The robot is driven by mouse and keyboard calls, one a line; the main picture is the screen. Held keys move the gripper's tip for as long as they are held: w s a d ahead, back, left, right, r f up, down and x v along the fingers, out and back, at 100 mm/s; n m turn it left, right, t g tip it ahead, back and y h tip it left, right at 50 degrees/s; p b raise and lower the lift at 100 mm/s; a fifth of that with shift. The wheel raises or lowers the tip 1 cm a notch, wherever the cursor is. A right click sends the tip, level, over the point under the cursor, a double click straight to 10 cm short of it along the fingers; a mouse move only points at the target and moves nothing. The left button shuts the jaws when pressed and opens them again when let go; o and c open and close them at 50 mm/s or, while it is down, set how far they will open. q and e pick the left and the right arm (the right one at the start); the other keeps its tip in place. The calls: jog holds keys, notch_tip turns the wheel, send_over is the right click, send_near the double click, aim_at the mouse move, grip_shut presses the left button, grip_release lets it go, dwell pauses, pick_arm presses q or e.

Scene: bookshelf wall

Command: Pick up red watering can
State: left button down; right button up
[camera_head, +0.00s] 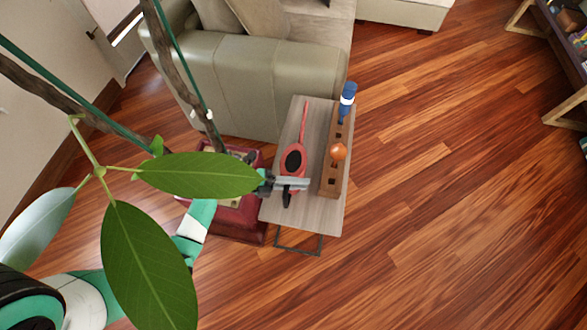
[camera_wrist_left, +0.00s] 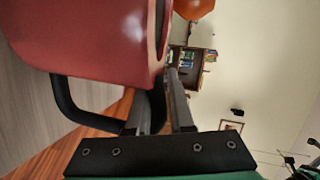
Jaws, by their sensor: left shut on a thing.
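The red watering can (camera_head: 284,164) is over the small grey side table (camera_head: 307,215), with its long thin spout pointing to the back. Its red body (camera_wrist_left: 90,35) fills the upper left of the left wrist view, with a black looped handle (camera_wrist_left: 66,100) below. My left gripper (camera_head: 292,184) reaches in from the left at the can's near side and is shut on the handle. In the wrist view its fingers (camera_wrist_left: 166,100) close at the handle's right end. I cannot tell whether the can touches the table. My right gripper is not in view.
A wooden block with holes (camera_head: 328,180) stands right of the can, bearing an orange ball (camera_head: 338,152) and a blue-and-white bottle-like item (camera_head: 347,98). A leafy plant (camera_head: 195,174) partly covers my arm. A sofa (camera_head: 235,85) stands behind. The floor at right is clear.

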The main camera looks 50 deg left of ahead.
pick_arm(q)
jog(key=shift+r, duration=0.15)
notch_tip(320, 180, up, 10)
jog(key=p, duration=0.6)
jog(key=shift+d, duration=0.1)
jog(key=s+d, duration=0.4)
jog(key=d, duration=0.3)
jog(key=w+a+r+n+t+y, duration=0.2)
jog(key=a+r+n+y, duration=0.2)
jog(key=r+y, duration=0.1)
jog(key=shift+r+t, duration=0.3)
jog(key=shift+r, duration=0.45)
jog(key=shift+a, duration=0.15)
